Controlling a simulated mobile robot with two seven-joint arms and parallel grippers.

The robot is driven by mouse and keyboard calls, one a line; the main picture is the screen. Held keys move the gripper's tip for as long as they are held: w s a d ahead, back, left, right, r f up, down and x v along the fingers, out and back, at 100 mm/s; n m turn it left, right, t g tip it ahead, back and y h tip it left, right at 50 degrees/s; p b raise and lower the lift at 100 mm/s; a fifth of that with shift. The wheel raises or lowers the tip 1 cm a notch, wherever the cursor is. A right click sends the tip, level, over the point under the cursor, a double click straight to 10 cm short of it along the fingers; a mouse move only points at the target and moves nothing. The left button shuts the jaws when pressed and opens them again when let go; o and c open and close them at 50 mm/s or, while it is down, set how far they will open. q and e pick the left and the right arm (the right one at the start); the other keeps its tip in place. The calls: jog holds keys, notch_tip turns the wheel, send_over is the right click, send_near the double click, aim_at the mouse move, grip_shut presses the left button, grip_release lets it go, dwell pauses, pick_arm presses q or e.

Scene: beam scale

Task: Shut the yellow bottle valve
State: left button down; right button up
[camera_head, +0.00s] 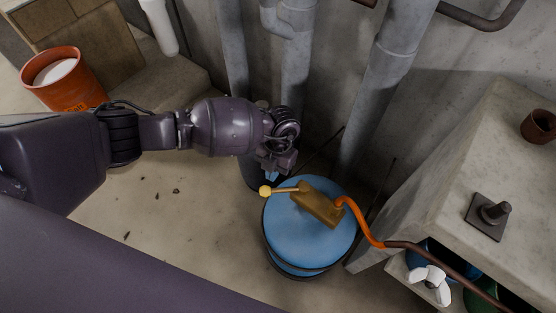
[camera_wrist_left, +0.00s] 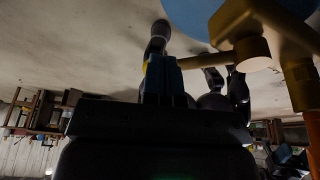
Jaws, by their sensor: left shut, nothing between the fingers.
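The yellow bottle valve (camera_head: 318,204) is a brownish-yellow block on top of a blue bottle (camera_head: 290,238). A thin lever with a round yellow knob (camera_head: 265,191) sticks out from it to the left. My left gripper (camera_head: 272,175) is shut and empty, close to the knob and on its far side in the head view. I cannot tell if they touch there. My right gripper is not in view.
An orange hose (camera_head: 358,220) runs from the valve to a dark pipe at right. A concrete block (camera_head: 450,165) stands right, grey pipes (camera_head: 385,70) behind. An orange bucket (camera_head: 62,82) is at upper left. The floor left of the bottle is mostly clear.

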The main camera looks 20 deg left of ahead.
pick_arm(q)
jog(key=shift+s+a+f, duration=0.1)
jog(key=shift+s+f, duration=0.05)
jog(key=shift+s, duration=0.25)
